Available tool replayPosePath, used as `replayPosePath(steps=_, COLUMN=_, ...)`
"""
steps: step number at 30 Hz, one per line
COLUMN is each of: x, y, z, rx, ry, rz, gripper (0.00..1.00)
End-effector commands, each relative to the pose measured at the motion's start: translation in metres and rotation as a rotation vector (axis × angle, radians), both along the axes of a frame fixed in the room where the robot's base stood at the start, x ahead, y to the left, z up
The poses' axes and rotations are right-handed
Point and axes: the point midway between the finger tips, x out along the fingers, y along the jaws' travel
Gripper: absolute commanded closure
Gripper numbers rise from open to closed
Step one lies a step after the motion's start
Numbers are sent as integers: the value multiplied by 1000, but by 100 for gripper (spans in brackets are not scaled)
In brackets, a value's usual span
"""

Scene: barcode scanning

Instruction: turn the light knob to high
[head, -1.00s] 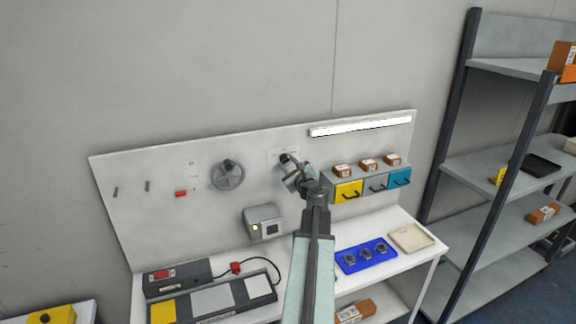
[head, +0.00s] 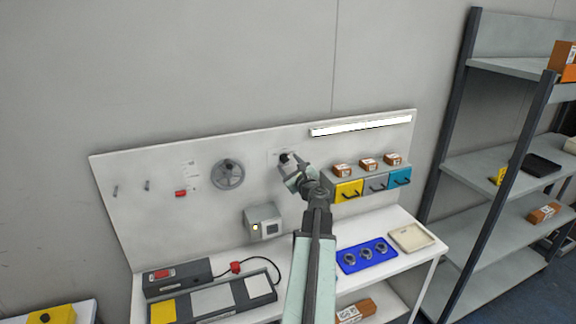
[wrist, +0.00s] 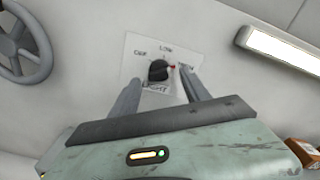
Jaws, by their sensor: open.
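The black light knob (wrist: 158,70) sits on a white label plate (wrist: 136,54) marked OFF, LOW and HIGH. Its red pointer mark faces right, toward the HIGH word. In the head view the knob (head: 284,157) shows just beyond the end of my arm. My gripper (wrist: 160,77) is open, with one finger on each side of the knob's lower part in the wrist view. The right fingertip partly covers the HIGH word. I see no finger touching the knob. The gripper also shows in the head view (head: 291,168). The light bar (head: 360,126) glows white.
A grey handwheel (head: 228,174) is on the panel to the left. Drawers with orange boxes, including a yellow drawer (head: 348,191), are to the right. A grey box (head: 263,221) is below. A blue tray (head: 367,255) lies on the bench.

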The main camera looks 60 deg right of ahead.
Motion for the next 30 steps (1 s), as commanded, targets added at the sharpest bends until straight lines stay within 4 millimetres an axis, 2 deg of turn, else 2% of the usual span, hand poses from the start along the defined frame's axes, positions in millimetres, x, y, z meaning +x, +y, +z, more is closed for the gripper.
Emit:
replayPosePath(steps=9, x=-48, y=38, z=0, rx=1, ry=1, rz=0, gripper=45)
replayPosePath(steps=11, x=-53, y=42, z=0, rx=0, ry=0, rz=0, gripper=45)
replayPosePath(steps=30, x=-56, y=41, z=0, rx=0, ry=0, rz=-1, gripper=45)
